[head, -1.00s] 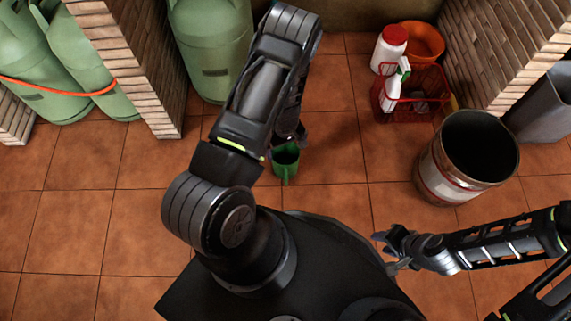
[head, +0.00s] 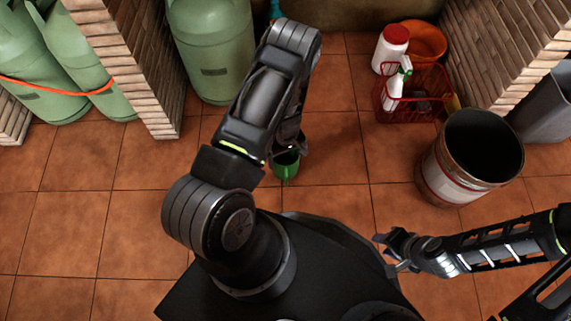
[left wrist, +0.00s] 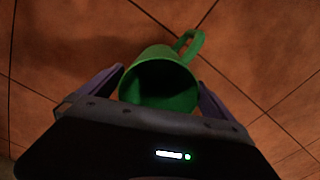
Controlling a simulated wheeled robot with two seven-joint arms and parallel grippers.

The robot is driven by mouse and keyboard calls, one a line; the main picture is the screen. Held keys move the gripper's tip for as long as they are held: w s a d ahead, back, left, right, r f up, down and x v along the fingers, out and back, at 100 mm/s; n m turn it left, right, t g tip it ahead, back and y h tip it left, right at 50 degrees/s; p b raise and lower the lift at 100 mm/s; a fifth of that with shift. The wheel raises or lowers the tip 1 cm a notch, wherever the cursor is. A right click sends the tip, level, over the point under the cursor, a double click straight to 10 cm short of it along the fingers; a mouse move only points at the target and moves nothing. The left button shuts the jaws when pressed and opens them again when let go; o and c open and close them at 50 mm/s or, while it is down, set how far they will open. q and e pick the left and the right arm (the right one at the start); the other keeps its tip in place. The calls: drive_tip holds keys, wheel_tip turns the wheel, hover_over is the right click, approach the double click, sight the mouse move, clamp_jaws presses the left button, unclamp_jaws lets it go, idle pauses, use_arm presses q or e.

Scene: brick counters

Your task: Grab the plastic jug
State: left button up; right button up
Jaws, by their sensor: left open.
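The green plastic jug (head: 285,168) stands on the tiled floor just below my left arm's end, partly hidden by it in the head view. In the left wrist view the jug (left wrist: 160,85) shows its dark open mouth toward the camera and its handle at the upper right. My left gripper (left wrist: 161,78) is open, with one finger on each side of the jug. In the head view my left gripper (head: 292,145) is mostly hidden behind its arm. My right gripper (head: 386,252) is at the lower right, away from the jug, its fingers apart and empty.
A large metal drum (head: 433,181) stands at the right. Behind it are a red basket (head: 408,116) with a spray bottle, a white container (head: 389,52) and an orange bowl (head: 424,36). Green gas cylinders (head: 212,45) and a brick pillar (head: 130,60) stand at the left.

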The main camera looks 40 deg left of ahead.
use_arm(q)
drive_tip(key=shift+c, duration=0.2)
drive_tip(key=c, duration=1.9)
